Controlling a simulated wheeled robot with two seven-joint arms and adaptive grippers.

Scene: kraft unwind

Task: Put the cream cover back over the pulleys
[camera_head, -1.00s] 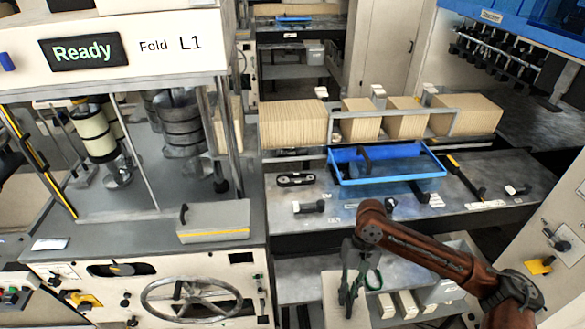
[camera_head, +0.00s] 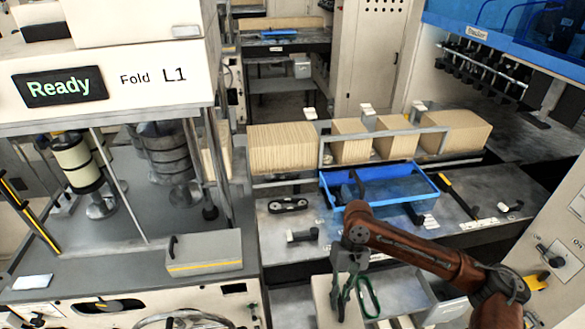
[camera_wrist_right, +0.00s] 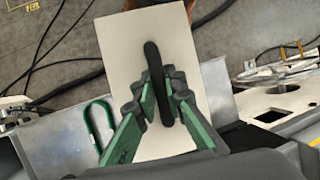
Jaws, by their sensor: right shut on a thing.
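The cream cover (camera_wrist_right: 185,45) is a flat rectangular plate with a black bar handle (camera_wrist_right: 153,62). My right gripper (camera_wrist_right: 163,103) is shut on that handle, with its green fingers on either side of it. In the head view my right gripper (camera_head: 346,300) points down in front of the bench, and part of the cream cover (camera_head: 321,297) shows beside it. A black piece with round ends (camera_head: 289,205), perhaps a belt on two pulleys, lies on the bench; I cannot tell whether these are the task's pulleys. My left gripper is not in view.
A green loop (camera_head: 368,298) hangs beside my gripper. A blue tray (camera_head: 400,192) and small tools lie on the dark bench. The folding machine (camera_head: 110,90) stands at left, with a grey handled box (camera_head: 204,255) on its deck. A cream panel with cutouts (camera_wrist_right: 275,95) shows at right.

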